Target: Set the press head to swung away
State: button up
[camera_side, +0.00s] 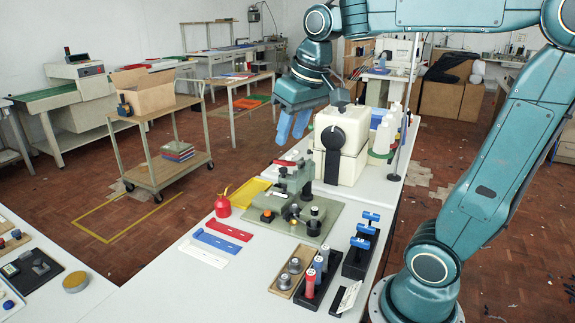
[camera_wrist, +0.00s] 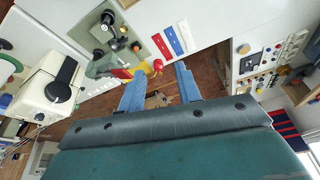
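The green press (camera_side: 297,182) stands on a green base plate (camera_side: 268,222) on the white table, left of the cream machine. Its head (camera_side: 288,182) sits high on the column; I cannot clearly tell which way it is swung. A red-tipped lever (camera_side: 285,162) sticks out to the left of the press. In the wrist view the press (camera_wrist: 103,66) lies left of the fingers, partly seen from above. My gripper (camera_side: 290,139) is in the air above and behind the press, with blue fingers apart and nothing between them; they also show in the wrist view (camera_wrist: 157,78).
The cream machine (camera_side: 342,145) with a black knob stands close right of the press. A red oil can (camera_side: 222,204), yellow tray (camera_side: 250,192) and coloured strips (camera_side: 222,240) lie to the left. Holders with posts (camera_side: 315,275) stand in front.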

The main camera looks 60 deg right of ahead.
jog(key=w+d+f+m+g, duration=0.1)
jog(key=w+d+m+g, duration=0.15)
jog(key=w+d, duration=0.8)
jog(key=m+g, duration=0.1)
jog(key=m, duration=0.3)
send_over(283, 168)
notch_tip(283, 168, down, 8)
jog(key=shift+s+a+n+y, duration=0.1)
jog(key=shift+n+y, duration=0.15)
jog(key=shift+y, duration=0.15)
notch_tip(283, 168, down, 14)
jog(key=shift+r, duration=0.15)
grip_shut()
